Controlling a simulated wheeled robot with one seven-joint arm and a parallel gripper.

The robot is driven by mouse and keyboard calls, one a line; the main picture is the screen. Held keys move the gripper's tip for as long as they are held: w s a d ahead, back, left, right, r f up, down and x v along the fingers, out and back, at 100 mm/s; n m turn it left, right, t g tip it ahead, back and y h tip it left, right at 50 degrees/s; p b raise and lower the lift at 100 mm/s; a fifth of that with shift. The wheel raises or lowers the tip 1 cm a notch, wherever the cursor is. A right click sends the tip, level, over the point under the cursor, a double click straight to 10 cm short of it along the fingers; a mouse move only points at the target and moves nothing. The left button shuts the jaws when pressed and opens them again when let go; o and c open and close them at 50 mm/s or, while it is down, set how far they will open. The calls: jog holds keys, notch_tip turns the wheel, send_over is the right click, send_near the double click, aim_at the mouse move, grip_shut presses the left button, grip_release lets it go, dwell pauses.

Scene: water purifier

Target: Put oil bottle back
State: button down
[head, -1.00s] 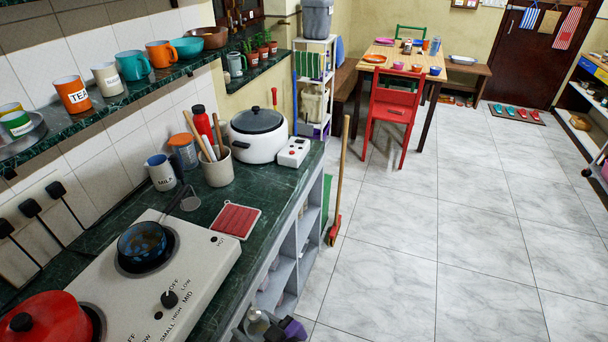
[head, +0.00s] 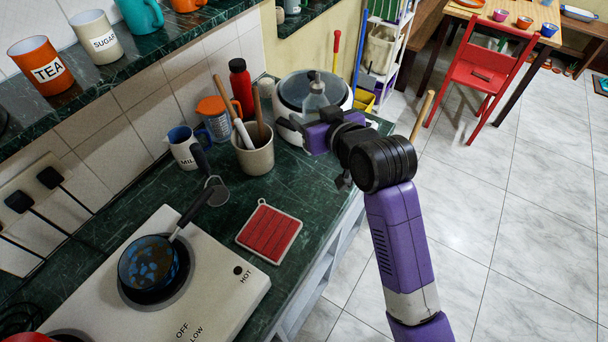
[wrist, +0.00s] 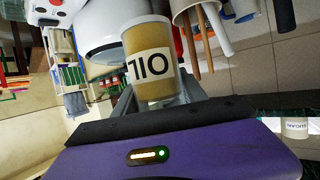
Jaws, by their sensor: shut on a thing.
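The bottle looks upright, above the right part of the green counter (head: 318,185).
A red pot holder (head: 269,233) lies in front. A stove with a pan (head: 150,262) is front left.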

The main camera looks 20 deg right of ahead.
jog(key=f, duration=1.2)
jog(key=w+f+p, duration=0.1)
jog(key=f, duration=0.5)
jog(key=shift+w+a+f, duration=0.1)
jog(key=shift+a, duration=0.1)
jog(key=shift+f, duration=0.1)
jog(key=c, duration=0.6)
grip_release()
jog(key=shift+f, duration=0.1)
jog(key=shift+c, duration=0.2)
